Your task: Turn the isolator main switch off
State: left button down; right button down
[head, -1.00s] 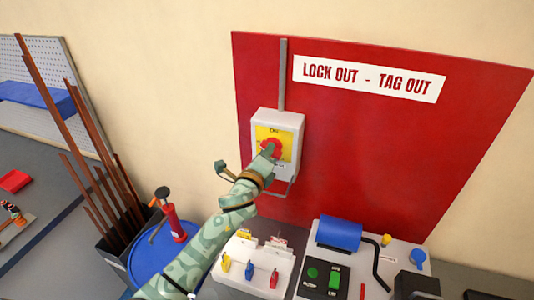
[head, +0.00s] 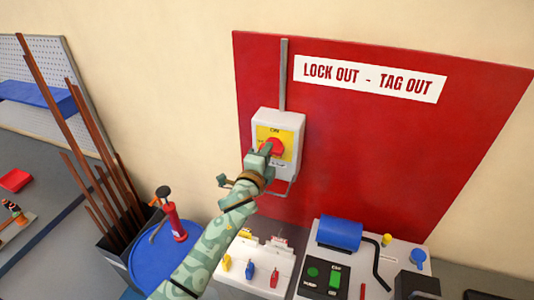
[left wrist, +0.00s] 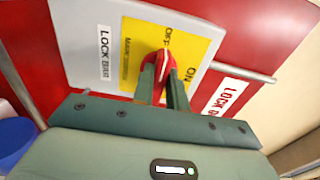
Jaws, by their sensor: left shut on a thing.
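The isolator main switch is a light grey box (head: 292,126) with a yellow plate (head: 289,140), fixed to the red board. Its red rotary handle (head: 276,147) sits on the plate; "ON" is printed above it. My left gripper (head: 264,153) reaches up from below and is shut on the red handle. In the left wrist view the red handle (left wrist: 158,66) sits between the two fingers (left wrist: 163,90), with a white line along it. The fingers hide part of the handle in the head view. My right gripper is not in view.
The red lock out board (head: 380,150) covers the wall behind. Below are a white rack of coloured padlocks (head: 255,262), a machine with a blue roller (head: 340,234), and a blue drum (head: 150,265) with a red pump. Copper bars (head: 90,125) stand at left.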

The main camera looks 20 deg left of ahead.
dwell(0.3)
pick_arm(q)
jog(key=c, duration=1.4)
grip_release()
jog(key=shift+s, duration=0.1)
jog(key=s+b, duration=0.1)
jog(key=s, duration=1.5)
jog(key=shift+a, duration=0.35)
jog(key=shift+s+f, duration=0.15)
